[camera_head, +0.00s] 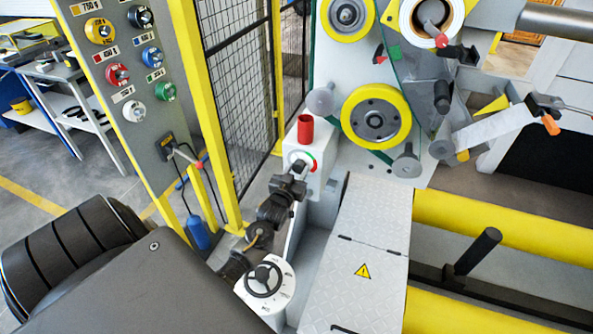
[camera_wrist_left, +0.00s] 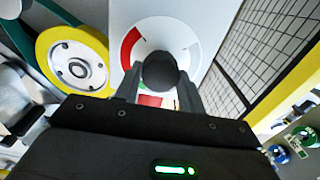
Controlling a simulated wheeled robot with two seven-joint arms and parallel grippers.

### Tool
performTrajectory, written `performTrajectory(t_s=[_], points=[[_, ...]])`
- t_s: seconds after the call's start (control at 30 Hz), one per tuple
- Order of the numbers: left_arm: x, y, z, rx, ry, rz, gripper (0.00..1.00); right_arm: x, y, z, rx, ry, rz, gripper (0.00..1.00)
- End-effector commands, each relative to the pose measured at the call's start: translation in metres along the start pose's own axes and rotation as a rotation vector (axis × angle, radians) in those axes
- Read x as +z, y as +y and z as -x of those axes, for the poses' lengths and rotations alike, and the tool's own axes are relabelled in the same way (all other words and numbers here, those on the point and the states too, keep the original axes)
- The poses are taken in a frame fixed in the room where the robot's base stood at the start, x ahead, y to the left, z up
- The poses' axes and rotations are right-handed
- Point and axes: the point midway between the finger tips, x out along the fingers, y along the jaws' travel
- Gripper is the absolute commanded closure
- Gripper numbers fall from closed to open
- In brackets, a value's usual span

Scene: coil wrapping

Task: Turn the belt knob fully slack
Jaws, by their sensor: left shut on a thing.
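The belt knob (camera_wrist_left: 160,71) is a dark round knob on a white dial face (camera_wrist_left: 196,35) in the left wrist view. A red arc marks the dial's left side, and red and green patches show below the knob. In the head view the dial (camera_head: 310,157) sits on the front of a white box with a red cylinder on top. My left gripper (camera_head: 299,168) reaches it from below, with its fingers on either side of the knob and shut on it. The knob's pointer is not visible, so its setting cannot be told. My right gripper is out of view.
A black handwheel (camera_head: 263,280) on a white dial stands below my left arm. A yellow-framed mesh fence (camera_head: 236,80) and a button panel (camera_head: 150,130) stand to the left. Yellow wheels (camera_head: 376,117) and a belt are close behind the box. A grey plate cover (camera_head: 355,260) lies to the right.

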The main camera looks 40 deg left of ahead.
Motion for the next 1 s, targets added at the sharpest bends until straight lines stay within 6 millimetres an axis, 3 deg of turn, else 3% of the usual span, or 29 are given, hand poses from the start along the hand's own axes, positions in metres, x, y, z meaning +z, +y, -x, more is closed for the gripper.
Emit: performTrajectory(t_s=[1.0], points=[[-0.001,-0.001,0.0,-0.001,-0.001,0.966,0.84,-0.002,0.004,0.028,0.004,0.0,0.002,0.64]])
